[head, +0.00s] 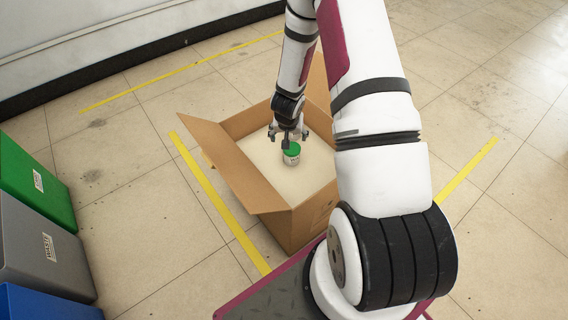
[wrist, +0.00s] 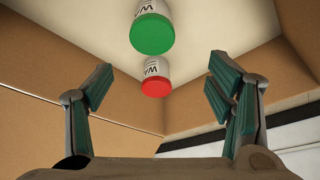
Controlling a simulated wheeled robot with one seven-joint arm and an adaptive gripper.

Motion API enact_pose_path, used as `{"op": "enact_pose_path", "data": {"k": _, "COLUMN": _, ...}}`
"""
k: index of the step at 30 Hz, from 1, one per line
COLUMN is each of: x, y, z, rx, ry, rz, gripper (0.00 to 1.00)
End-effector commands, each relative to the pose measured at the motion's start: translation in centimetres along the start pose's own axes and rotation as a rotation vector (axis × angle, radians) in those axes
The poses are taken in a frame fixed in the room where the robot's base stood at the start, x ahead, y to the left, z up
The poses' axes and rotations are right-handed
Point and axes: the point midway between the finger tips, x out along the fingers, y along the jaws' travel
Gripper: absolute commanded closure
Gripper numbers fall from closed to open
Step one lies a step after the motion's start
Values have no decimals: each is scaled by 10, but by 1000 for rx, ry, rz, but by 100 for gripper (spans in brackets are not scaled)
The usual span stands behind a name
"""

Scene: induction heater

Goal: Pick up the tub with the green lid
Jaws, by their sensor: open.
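The tub with the green lid (head: 291,153) is white with a printed label and stands in an open cardboard box. In the wrist view the same green-lidded tub (wrist: 152,36) is at the top centre, beyond the fingertips. My gripper (head: 289,136) is inside the box area, just above and behind the tub in the head view. Its fingers are spread apart in the wrist view (wrist: 158,68), with nothing held between them. I cannot tell how large the gap to the lid is.
A tub with a red lid (wrist: 155,86) is near the green one in the wrist view; I cannot make it out in the head view. The cardboard box (head: 233,174) has raised walls and flaps around my gripper. Green, grey and blue bins (head: 45,245) stand at left.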

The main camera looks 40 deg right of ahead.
Motion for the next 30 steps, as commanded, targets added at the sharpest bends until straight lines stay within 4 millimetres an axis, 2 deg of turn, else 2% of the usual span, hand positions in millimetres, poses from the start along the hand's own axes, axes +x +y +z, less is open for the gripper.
{"op": "enact_pose_path", "data": {"k": 1, "x": 11, "y": 4, "z": 5, "rx": 7, "ry": -2, "rz": 11, "gripper": 25}}
{"op": "enact_pose_path", "data": {"k": 8, "x": 39, "y": 9, "z": 8, "rx": 16, "ry": -2, "rz": 24, "gripper": 25}}
{"op": "enact_pose_path", "data": {"k": 15, "x": 84, "y": 10, "z": 8, "rx": 16, "ry": -2, "rz": 23, "gripper": 25}}
{"op": "enact_pose_path", "data": {"k": 18, "x": 96, "y": 10, "z": 8, "rx": 14, "ry": -2, "rz": 22, "gripper": 25}}
{"op": "enact_pose_path", "data": {"k": 25, "x": 110, "y": 12, "z": 7, "rx": 15, "ry": -1, "rz": 22, "gripper": 25}}
{"op": "enact_pose_path", "data": {"k": 30, "x": 134, "y": 15, "z": 6, "rx": 16, "ry": -1, "rz": 22, "gripper": 25}}
